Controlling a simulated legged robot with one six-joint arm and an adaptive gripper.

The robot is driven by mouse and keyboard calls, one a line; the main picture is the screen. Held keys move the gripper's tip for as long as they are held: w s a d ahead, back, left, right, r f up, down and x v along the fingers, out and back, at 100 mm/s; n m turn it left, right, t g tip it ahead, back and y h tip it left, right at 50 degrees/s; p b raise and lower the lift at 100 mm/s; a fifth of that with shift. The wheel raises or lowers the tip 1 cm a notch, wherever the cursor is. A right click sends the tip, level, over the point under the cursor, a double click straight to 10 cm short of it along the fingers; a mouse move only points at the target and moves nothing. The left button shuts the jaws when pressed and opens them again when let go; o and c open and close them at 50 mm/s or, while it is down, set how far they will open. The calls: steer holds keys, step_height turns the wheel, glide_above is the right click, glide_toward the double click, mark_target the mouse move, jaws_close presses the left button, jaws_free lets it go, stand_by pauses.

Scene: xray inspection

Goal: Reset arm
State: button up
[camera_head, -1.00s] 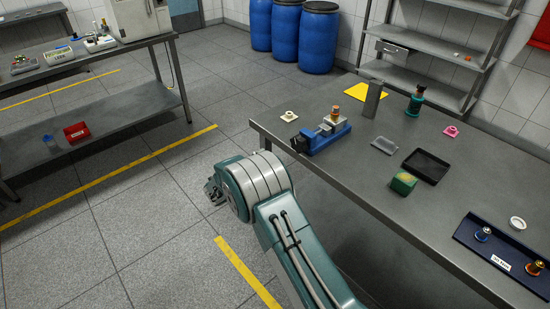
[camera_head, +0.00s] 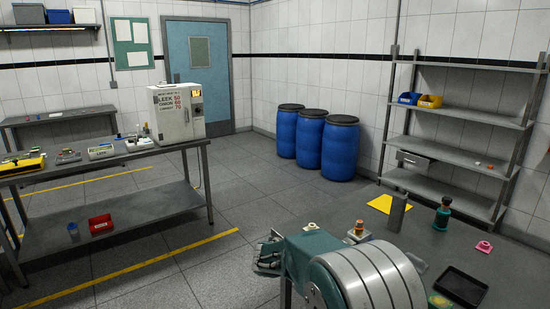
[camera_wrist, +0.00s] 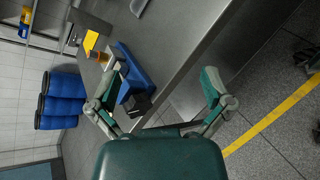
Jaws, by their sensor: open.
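My gripper (camera_wrist: 163,75) is open in the wrist view, its two green fingers spread wide with nothing held between them. Behind the left finger a blue vise (camera_wrist: 138,78) lies on the steel table (camera_wrist: 185,40), apart from the gripper as far as I can tell. In the head view my gripper (camera_head: 269,256) shows only in part, beyond the rounded teal and grey joint of my arm, which fills the bottom middle. My arm hides the vise there; only the brass-coloured piece (camera_head: 359,228) by it shows.
A grey block (camera_head: 397,212), a dark green bottle (camera_head: 442,214), a pink piece (camera_head: 484,247) and a black tray (camera_head: 461,287) stand on the table. Blue barrels (camera_head: 325,145) and a metal shelf (camera_head: 455,115) are behind. Open floor lies left, before another bench (camera_head: 110,158).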

steer(key=s+d+r+m+g+y, duration=0.1)
steer(key=s+d+r+m+y, duration=0.2)
steer(key=s, duration=0.5)
steer(key=s+d+r+m+g+y, duration=0.1)
steer(key=s+r+m+y, duration=0.25)
steer(key=s, duration=0.55)
steer(key=s+a+r+m+t+y, duration=0.1)
steer(key=s+a+m+y, duration=0.1)
steer(key=s, duration=0.5)
steer(key=s+a+r+m+t+y, duration=0.1)
steer(key=s+m+t+y, duration=0.1)
steer(key=s+m+y, duration=0.2)
steer(key=s, duration=0.3)
steer(key=shift+a+t, duration=0.3)
steer(key=shift+a, duration=0.1)
